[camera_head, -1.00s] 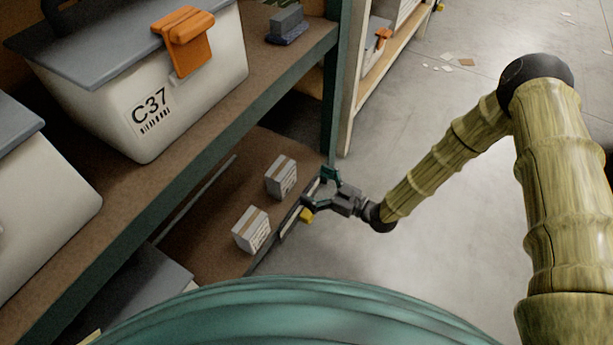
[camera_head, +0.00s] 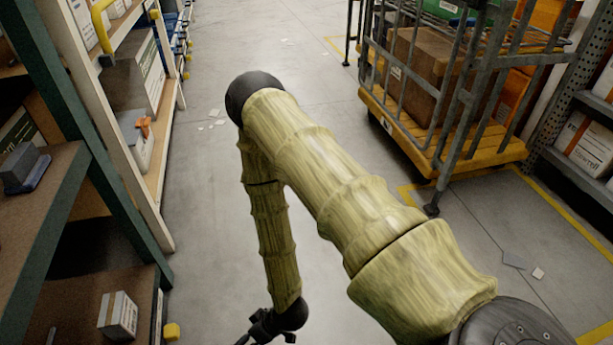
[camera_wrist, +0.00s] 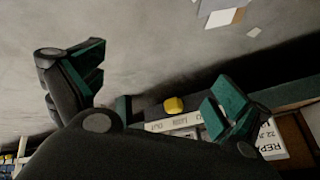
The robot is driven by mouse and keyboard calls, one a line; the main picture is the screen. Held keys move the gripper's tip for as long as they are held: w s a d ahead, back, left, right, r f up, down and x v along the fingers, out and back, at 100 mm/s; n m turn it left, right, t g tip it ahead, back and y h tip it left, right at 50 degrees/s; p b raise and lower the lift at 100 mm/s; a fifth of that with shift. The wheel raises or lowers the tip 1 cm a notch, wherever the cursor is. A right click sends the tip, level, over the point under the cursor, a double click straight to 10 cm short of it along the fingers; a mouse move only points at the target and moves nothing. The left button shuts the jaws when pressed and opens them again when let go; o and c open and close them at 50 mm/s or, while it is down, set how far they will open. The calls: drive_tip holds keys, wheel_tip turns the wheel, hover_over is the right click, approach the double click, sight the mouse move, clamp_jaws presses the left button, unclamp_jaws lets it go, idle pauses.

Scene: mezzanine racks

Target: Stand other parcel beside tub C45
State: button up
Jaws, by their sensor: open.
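One small parcel (camera_head: 118,316), a white-and-brown box with a printed label, stands on the lower brown shelf at the lower left of the head view. No second parcel can be made out there. No tub marked C45 can be read in either view. My gripper (camera_wrist: 150,85) is open with nothing between its fingers in the wrist view. In the head view only part of it shows, at the bottom edge, right of the parcel and out over the floor.
A yellow block (camera_head: 172,331) sits at the shelf's front edge. A green rack post (camera_head: 105,160) stands between bays. A white tub with an orange clip (camera_head: 143,127) is in the bay beyond. A caged trolley (camera_head: 455,166) stands right; the aisle floor (camera_head: 290,100) between is mostly clear.

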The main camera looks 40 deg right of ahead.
drive_tip(key=s+d+r+m+g+h, duration=0.2)
drive_tip(key=s+d+m+g+h, duration=0.2)
drive_tip(key=s+d, duration=0.9)
drive_tip(key=s+h, duration=0.1)
drive_tip(key=s, duration=0.1)
drive_tip(key=shift+s+d+r+m, duration=0.2)
drive_tip(key=shift+s+d+m, duration=0.1)
drive_tip(key=shift+d, duration=0.1)
